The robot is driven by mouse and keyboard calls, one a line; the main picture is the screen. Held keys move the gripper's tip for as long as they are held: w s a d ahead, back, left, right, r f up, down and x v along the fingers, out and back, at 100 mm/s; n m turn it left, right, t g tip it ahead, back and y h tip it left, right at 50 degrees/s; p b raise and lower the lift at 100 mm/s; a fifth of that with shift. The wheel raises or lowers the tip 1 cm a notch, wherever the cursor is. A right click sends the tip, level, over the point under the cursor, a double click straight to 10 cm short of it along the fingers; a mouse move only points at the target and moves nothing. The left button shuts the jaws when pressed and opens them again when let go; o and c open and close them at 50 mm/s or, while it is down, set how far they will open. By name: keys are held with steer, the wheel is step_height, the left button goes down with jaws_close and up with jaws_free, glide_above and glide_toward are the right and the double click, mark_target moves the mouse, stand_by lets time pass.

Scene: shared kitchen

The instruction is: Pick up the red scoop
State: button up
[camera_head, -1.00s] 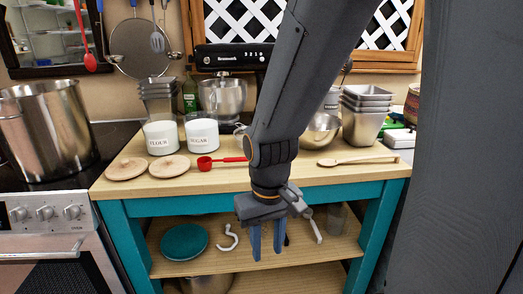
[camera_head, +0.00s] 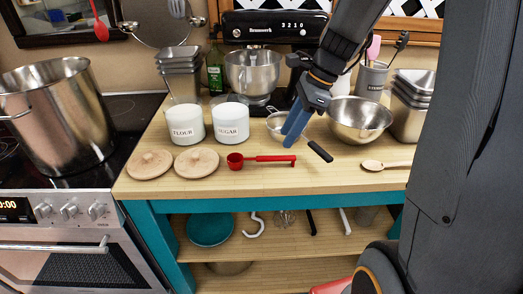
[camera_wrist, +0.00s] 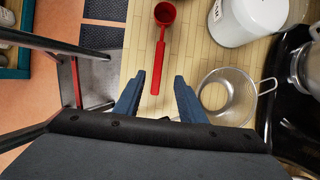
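The red scoop (camera_head: 262,159) lies flat on the wooden top of the teal table, in front of the sugar canister. Its cup points left and its straight handle points right. In the wrist view the red scoop (camera_wrist: 161,50) lies ahead of my gripper, with the handle end near the line between the fingers. My gripper (camera_head: 290,138) has two blue fingers and hangs above the table, just behind the handle's right end in the head view. In the wrist view my gripper (camera_wrist: 160,80) is open, with nothing between the fingertips at their height.
Flour (camera_head: 186,124) and sugar (camera_head: 230,123) canisters stand behind the scoop, with two round wooden lids (camera_head: 150,164) at left. The table front is clear.

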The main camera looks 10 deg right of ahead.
mark_target(277, 157)
steer(key=x, duration=0.2)
steer(key=p+x, duration=0.1)
steer(key=x, duration=0.4)
steer(key=shift+s+f, duration=0.2)
steer(key=shift+s, duration=0.1)
steer(key=shift+c, duration=0.5)
jaws_close()
